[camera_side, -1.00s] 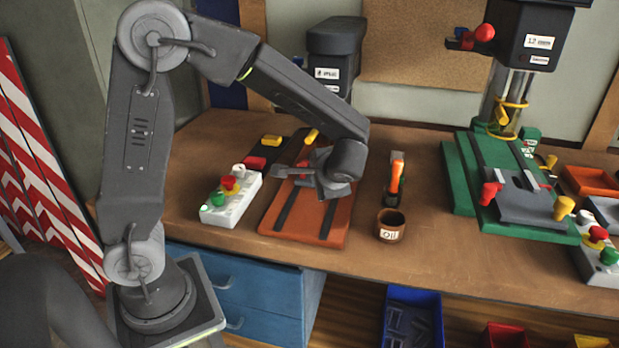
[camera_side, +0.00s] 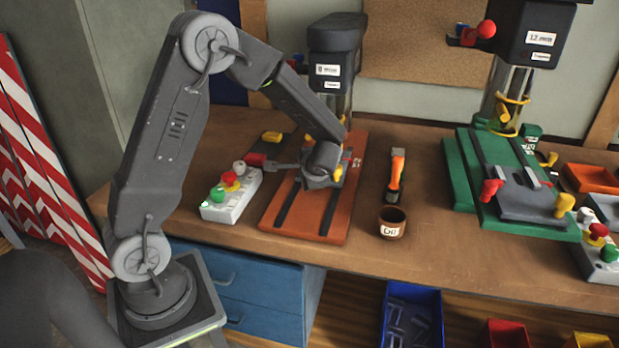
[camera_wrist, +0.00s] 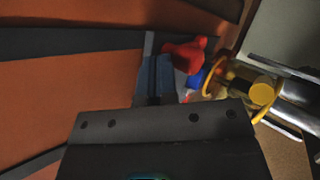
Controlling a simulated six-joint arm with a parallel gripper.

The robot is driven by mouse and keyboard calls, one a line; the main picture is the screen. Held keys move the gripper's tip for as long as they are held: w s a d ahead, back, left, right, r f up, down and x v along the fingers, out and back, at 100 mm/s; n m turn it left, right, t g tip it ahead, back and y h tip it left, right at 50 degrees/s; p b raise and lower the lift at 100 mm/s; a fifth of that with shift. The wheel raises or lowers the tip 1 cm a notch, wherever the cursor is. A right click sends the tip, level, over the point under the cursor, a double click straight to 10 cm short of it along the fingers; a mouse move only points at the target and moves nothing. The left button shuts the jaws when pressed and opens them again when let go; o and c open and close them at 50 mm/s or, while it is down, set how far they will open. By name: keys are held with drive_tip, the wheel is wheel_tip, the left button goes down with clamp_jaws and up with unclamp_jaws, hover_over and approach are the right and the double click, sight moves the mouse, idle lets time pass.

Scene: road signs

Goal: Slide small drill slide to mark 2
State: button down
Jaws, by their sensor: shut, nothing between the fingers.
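The small drill (camera_side: 337,70) stands at the back, with a dark head above an orange base (camera_side: 328,216) that has two dark rails. My gripper (camera_side: 314,180) is low over the rear part of this base, close to the column. My arm and gripper cover most of the slide area, so the slide's exact place and mark 2 cannot be told. In the wrist view my gripper fingers (camera_wrist: 155,80) are together, with nothing seen between them. A red knob (camera_wrist: 183,54) is just beyond and right of them; contact cannot be told.
A control box (camera_side: 230,194) with coloured buttons is left of the base. A larger drill with a green base (camera_side: 462,185) is further right. The front of the orange base is clear.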

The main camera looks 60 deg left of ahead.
drive_tip(key=shift+w+a, duration=1.3)
drive_tip(key=shift+d, duration=0.5)
drive_tip(key=d, duration=0.1)
drive_tip(key=s+d, duration=0.1)
drive_tip(key=d, duration=0.1)
drive_tip(key=shift+d, duration=0.15)
drive_tip(key=v, duration=1)
drive_tip(key=s+d+r+n+t+h, duration=0.1)
drive_tip(key=s+d+r+h, duration=0.3)
drive_tip(key=s, duration=0.5)
drive_tip(key=s+d+r+n+t+h, duration=0.1)
drive_tip(key=s+d+r+h, duration=0.4)
drive_tip(key=s, duration=0.5)
drive_tip(key=shift+d+r+n+t, duration=0.15)
drive_tip(key=shift+d+n+t, duration=0.25)
drive_tip(key=shift+d+t, duration=0.5)
